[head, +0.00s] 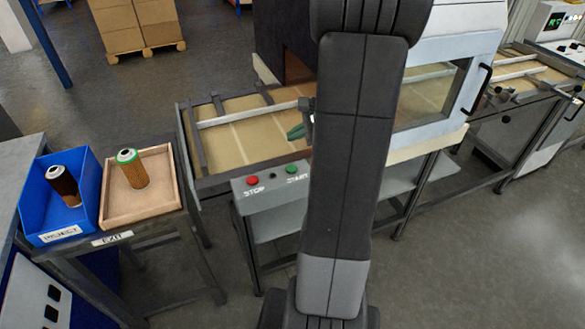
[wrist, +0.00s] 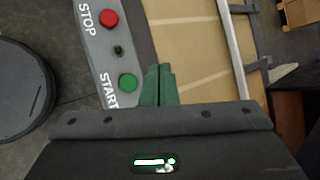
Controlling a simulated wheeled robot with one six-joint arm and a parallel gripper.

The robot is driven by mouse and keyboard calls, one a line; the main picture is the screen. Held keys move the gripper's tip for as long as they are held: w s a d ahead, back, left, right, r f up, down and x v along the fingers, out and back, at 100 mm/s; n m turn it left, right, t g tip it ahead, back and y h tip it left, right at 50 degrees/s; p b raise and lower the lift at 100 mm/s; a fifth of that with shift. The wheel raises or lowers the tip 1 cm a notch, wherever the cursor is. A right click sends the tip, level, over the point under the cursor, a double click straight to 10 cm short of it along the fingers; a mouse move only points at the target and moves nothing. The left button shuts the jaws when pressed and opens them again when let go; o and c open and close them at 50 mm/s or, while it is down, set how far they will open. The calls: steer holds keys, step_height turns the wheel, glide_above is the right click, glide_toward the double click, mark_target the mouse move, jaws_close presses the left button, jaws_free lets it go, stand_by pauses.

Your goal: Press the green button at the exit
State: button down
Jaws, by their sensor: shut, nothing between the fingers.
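The green button (head: 291,169), marked START, sits on a grey control panel (head: 270,184) at the near edge of the conveyor. In the wrist view the green button (wrist: 127,83) lies just left of my fingertips. My gripper (head: 296,132) has green fingers that are shut and empty. In the wrist view my gripper (wrist: 159,72) appears over the boundary between panel and conveyor, beside the button. I see no contact with the button; the exact height above it cannot be told. My arm covers part of the head view right of the panel.
A red STOP button (head: 252,181) and a small dark knob (head: 271,172) share the panel. The conveyor (head: 240,138) leads into a machine (head: 440,75). At left, a blue REJECT bin (head: 37,208) and a wooden EXIT tray (head: 158,200) each hold a cartridge.

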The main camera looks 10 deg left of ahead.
mark_target(295, 169)
steer(key=shift+f+b, duration=3.5)
steer(key=shift+f, duration=0.9)
steer(key=shift+f, duration=0.1)
steer(key=shift+f+b, duration=0.3)
steer(key=shift+f+b, duration=0.35)
steer(key=shift+f, duration=0.05)
steer(key=shift+r, duration=0.1)
steer(key=shift+r+p, duration=0.75)
steer(key=shift+r+p, duration=2)
steer(key=shift+r, duration=0.5)
